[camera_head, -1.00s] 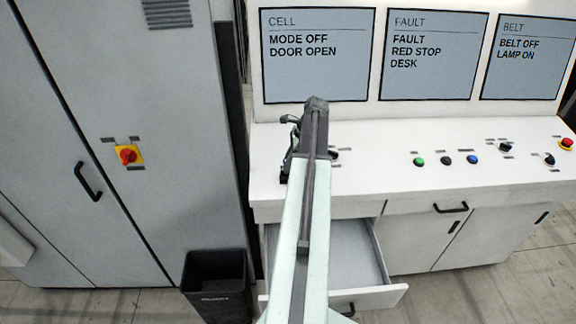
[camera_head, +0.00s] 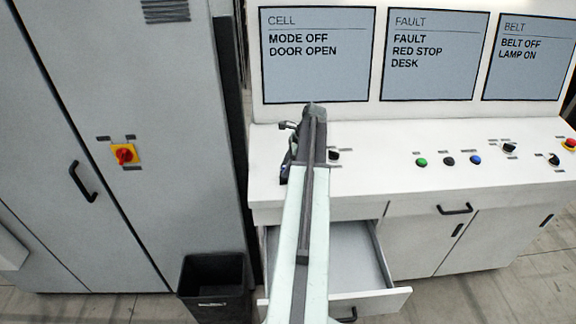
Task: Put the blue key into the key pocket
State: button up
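My arm reaches forward over the white control desk (camera_head: 400,190), at its left end. My gripper (camera_head: 286,168) shows only as small dark parts at the left of the arm's far end, low over the desk top. Its fingers are too small and too covered to tell whether they are open or shut. I cannot make out the blue key or the key pocket; the arm hides part of the desk's left end.
An open drawer (camera_head: 358,258) stands out below the desk, partly behind my arm; its visible inside looks empty. A black bin (camera_head: 212,285) stands left of it. A grey cabinet with a red rotary switch (camera_head: 125,154) is at left. Buttons and knobs, including a blue button (camera_head: 475,160), line the desk.

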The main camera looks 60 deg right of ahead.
jog(key=shift+r, duration=0.1)
jog(key=shift+r+p, duration=0.3)
jog(key=shift+p, duration=0.1)
jog(key=p+v, duration=1)
jog(key=v, duration=0.1)
jog(key=shift+r+p, duration=0.25)
jog(key=shift+p, duration=0.05)
jog(key=shift+s, duration=0.1)
